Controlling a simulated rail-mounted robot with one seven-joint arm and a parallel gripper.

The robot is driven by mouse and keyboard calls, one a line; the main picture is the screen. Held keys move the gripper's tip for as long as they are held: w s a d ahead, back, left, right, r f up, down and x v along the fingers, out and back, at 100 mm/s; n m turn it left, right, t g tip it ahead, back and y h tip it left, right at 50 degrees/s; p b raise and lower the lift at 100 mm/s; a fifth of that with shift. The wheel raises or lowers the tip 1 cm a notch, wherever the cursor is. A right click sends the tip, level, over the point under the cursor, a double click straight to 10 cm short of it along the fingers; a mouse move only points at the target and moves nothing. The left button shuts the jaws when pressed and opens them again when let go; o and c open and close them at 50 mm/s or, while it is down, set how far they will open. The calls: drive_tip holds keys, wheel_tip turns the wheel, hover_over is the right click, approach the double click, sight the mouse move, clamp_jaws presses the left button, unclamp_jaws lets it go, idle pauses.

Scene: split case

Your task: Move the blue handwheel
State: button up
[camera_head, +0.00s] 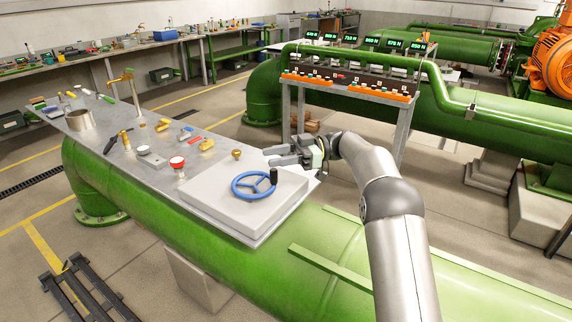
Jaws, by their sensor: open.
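The blue handwheel (254,193) is a ring with spokes, lying flat on top of a light grey box (220,208). A black upright knob (273,176) stands at its right rim. My gripper (276,156) is open, behind and slightly right of the wheel in the picture, with its fingers pointing left. It is apart from the wheel, and nothing shows between the fingers. My arm comes in from the lower right and does not cover the wheel.
The box sits at the near end of a metal panel (225,140) on a green pipe. A brass knob (236,154) is close to my fingertips. A rack with orange trays (376,92) stands behind my gripper.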

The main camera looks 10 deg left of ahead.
drive_tip(key=s+d+r+b, duration=0.1)
drive_tip(key=s+d+r, duration=0.2)
drive_tip(key=s, duration=0.5)
drive_tip(key=shift+d+r, duration=0.2)
drive_tip(key=shift+r, duration=0.2)
drive_tip(key=shift+s, duration=0.1)
